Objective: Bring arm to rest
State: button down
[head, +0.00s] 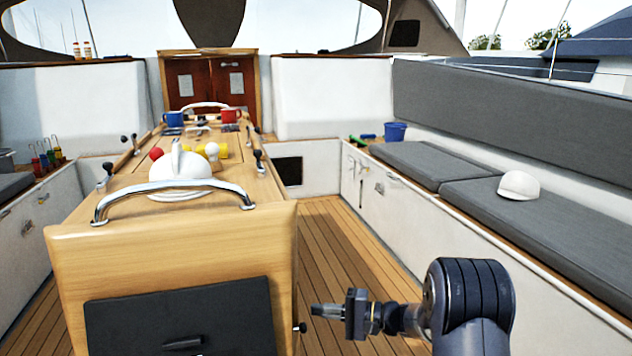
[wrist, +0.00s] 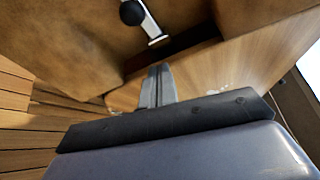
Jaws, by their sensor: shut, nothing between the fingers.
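My gripper (head: 326,311) is at the lower right in the head view, beside the front right corner of the wooden cockpit table (head: 254,241). Its fingers point left toward the table and hold nothing. The arm is low, above the teak floor. In the wrist view the gripper fingers (wrist: 157,84) are together, with wooden panels close beyond them. A dark round knob (wrist: 131,12) with a metal piece shows at the top of the wrist view. I cannot tell the exact gap between the fingertips and the wood.
Another white cap (head: 519,185) lies on the right grey bench cushion (head: 560,212). A blue bucket (head: 395,132) stands at the bench's far end. The teak aisle (head: 335,240) is clear.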

jog(key=v, duration=0.6)
jog(key=shift+s+p, duration=0.2)
jog(key=shift+p, duration=0.1)
